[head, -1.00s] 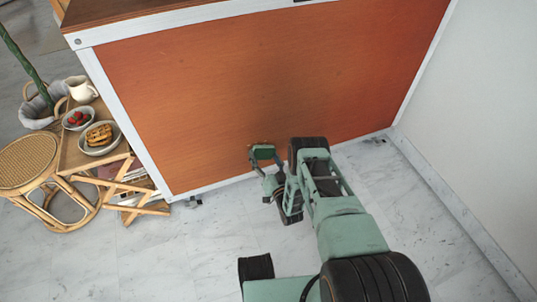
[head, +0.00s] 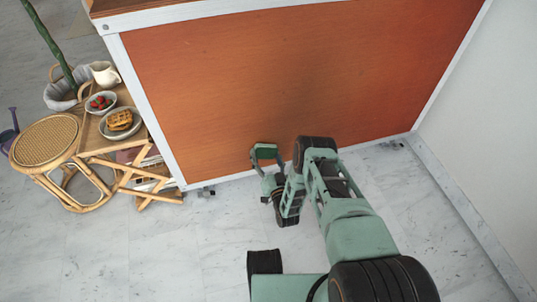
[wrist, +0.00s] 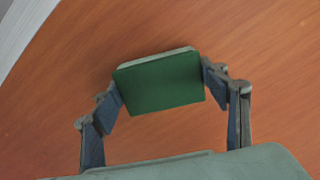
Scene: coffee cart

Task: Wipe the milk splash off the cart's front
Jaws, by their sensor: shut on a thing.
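The cart's front (head: 300,80) is an orange-brown wood panel in a pale metal frame; it also fills the wrist view (wrist: 240,35). I can make out no milk splash on the parts that show. The patch behind my gripper is hidden. My gripper (head: 266,152) is low in front of the panel, near its bottom edge. In the wrist view my gripper (wrist: 162,88) is shut on a green sponge (wrist: 160,82) with a pale far edge, one finger at each side. The sponge's far side faces the panel; I cannot tell whether they touch.
A rattan stool (head: 45,140) and a small wooden table (head: 95,140) with bowls and a cream jug (head: 104,74) stand left of the cart. A white wall (head: 490,110) bounds the right. The marble floor (head: 190,250) is clear at the front left.

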